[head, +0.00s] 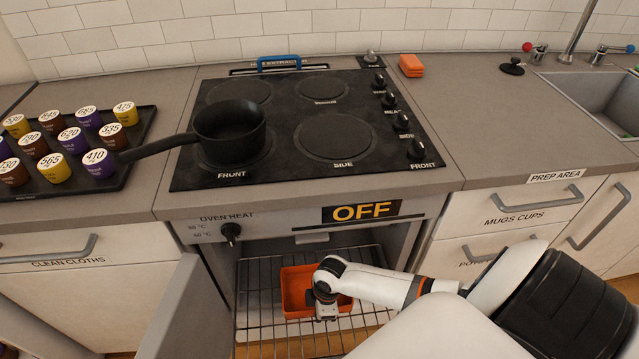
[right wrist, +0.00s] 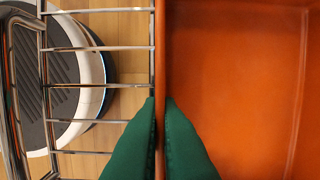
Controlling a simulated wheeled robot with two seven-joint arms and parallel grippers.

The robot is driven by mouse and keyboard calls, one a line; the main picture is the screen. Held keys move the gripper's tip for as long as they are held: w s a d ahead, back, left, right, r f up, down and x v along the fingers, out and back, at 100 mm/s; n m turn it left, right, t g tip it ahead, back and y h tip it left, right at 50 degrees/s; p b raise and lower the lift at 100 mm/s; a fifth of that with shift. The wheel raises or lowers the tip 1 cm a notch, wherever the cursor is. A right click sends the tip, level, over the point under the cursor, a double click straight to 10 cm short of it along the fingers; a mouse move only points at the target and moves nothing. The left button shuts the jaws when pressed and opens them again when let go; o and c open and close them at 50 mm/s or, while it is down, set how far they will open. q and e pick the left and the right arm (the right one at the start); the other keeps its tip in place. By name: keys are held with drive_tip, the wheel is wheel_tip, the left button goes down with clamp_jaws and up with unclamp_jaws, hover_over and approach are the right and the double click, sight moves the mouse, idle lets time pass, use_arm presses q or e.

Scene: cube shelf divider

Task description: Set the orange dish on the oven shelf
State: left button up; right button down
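The orange dish (head: 295,288) is in the open oven, over the wire oven shelf (head: 257,283). I cannot tell if its base touches the wires. My right gripper (head: 327,314) reaches in from the right over the dish. In the right wrist view, its green fingertips (right wrist: 160,108) are on both sides of the dish's wall, closed on it. The dish's inside (right wrist: 235,80) looks empty there, and shelf wires (right wrist: 100,48) run beside it. My left gripper is not in view.
The oven door (head: 188,312) stands open at the left. A dark pan (head: 230,130) is on the cooktop above, its handle pointing left. A tray of labelled pods (head: 135,150) sits on the left counter. Drawers (head: 515,215) flank the oven at right.

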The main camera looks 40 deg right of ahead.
drive_tip(key=c, duration=2)
unclamp_jaws()
drive_tip(key=shift+f, duration=0.1)
drive_tip(key=o, duration=0.4)
drive_tip(key=r+p, duration=0.1)
drive_tip(key=r, duration=0.3)
drive_tip(key=d+r, duration=0.1)
drive_tip(key=r, duration=0.3)
drive_tip(key=s+r+p, duration=0.1)
drive_tip(key=r, duration=0.3)
drive_tip(key=shift+d+p, duration=0.25)
drive_tip(key=shift+p, duration=0.05)
